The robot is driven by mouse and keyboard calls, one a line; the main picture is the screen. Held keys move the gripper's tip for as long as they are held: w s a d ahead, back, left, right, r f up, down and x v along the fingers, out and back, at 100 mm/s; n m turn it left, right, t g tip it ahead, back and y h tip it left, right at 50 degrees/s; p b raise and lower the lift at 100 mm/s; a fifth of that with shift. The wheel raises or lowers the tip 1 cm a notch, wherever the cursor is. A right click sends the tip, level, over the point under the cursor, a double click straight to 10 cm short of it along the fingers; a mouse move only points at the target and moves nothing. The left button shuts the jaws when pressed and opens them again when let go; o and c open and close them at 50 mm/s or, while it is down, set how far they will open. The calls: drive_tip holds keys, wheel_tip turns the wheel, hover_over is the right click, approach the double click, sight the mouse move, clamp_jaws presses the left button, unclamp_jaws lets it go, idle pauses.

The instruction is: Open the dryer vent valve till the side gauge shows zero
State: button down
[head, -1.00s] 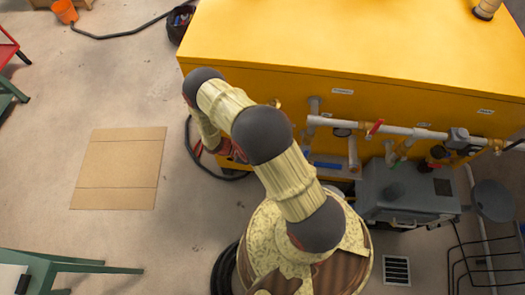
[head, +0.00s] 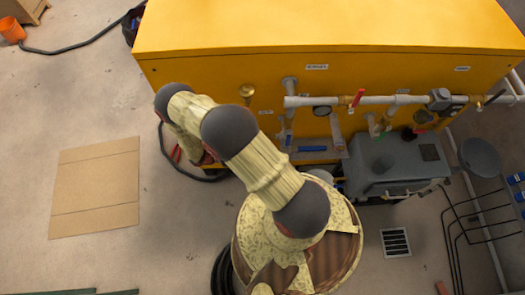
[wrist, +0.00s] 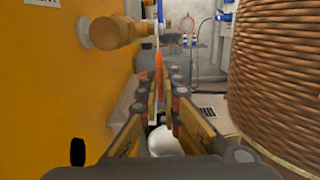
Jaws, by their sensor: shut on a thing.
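In the wrist view my gripper (wrist: 165,85) points along the yellow cabinet's side. Its fingers are close together around a thin orange lever (wrist: 158,65), seen edge-on below the end of a brass fitting (wrist: 112,33). The lever's lower part is hidden between the fingers. In the head view my arm hides the gripper and the lever. A round dark gauge (head: 322,110) sits under the white pipe on the yellow cabinet (head: 210,75); its reading is too small to tell. A partly cut-off label (wrist: 42,3) is above the brass fitting.
A red-handled valve (head: 358,97) sits on the white pipe (head: 395,100). A grey machine (head: 395,162) stands below it. In the wrist view a large ribbed brown cylinder (wrist: 275,75) fills the right side, close to the gripper. Flat cardboard (head: 95,188) lies on open floor at left.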

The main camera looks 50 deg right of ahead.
drive_tip(key=c, duration=2.3)
unclamp_jaws()
drive_tip(key=shift+w, duration=0.1)
drive_tip(key=v, duration=1.2)
drive_tip(key=shift+r, duration=0.1)
